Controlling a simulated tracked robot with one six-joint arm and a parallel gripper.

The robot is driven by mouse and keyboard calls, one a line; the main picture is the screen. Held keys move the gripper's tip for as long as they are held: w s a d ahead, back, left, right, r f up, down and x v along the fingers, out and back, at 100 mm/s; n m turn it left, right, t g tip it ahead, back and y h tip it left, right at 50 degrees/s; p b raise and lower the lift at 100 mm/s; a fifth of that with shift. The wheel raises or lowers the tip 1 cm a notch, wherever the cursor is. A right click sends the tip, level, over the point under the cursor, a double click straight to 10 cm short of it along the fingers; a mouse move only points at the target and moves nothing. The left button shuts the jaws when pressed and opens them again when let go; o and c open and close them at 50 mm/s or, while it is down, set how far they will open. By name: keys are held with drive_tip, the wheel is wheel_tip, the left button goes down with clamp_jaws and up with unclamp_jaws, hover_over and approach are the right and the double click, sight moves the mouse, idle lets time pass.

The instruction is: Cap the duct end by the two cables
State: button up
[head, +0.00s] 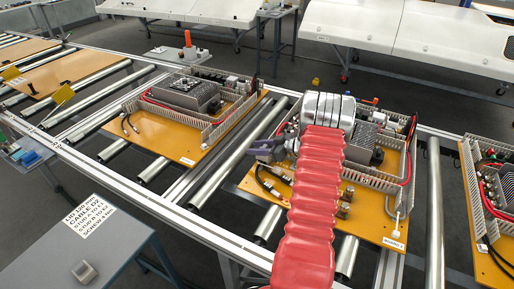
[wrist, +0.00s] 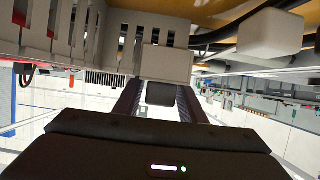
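My gripper (head: 268,151) is at the left side of the middle board, beside the red-sleeved arm. In the wrist view its two dark fingers (wrist: 161,100) stand apart, with a pale grey block, apparently the end cap (wrist: 165,63), between their tips. The grey slotted duct (wrist: 92,35) is right behind and left of the cap. I cannot tell whether the cap touches the duct or sits on it. Black cables (head: 270,184) lie on the board just in front of my gripper. A black cable also shows in the wrist view (wrist: 230,34).
A pale block (wrist: 270,36) is right of the cap in the wrist view. My arm hides part of the middle board (head: 368,225). A similar board (head: 180,147) lies left on the rollers. A grey table (head: 120,250) at the front left bears a small grey block (head: 84,272).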

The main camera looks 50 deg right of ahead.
drive_tip(key=o, duration=0.5)
drive_tip(key=shift+o, duration=0.2)
drive_tip(key=v, duration=1.3)
drive_tip(key=shift+s, duration=0.4)
drive_tip(key=shift+d, duration=0.15)
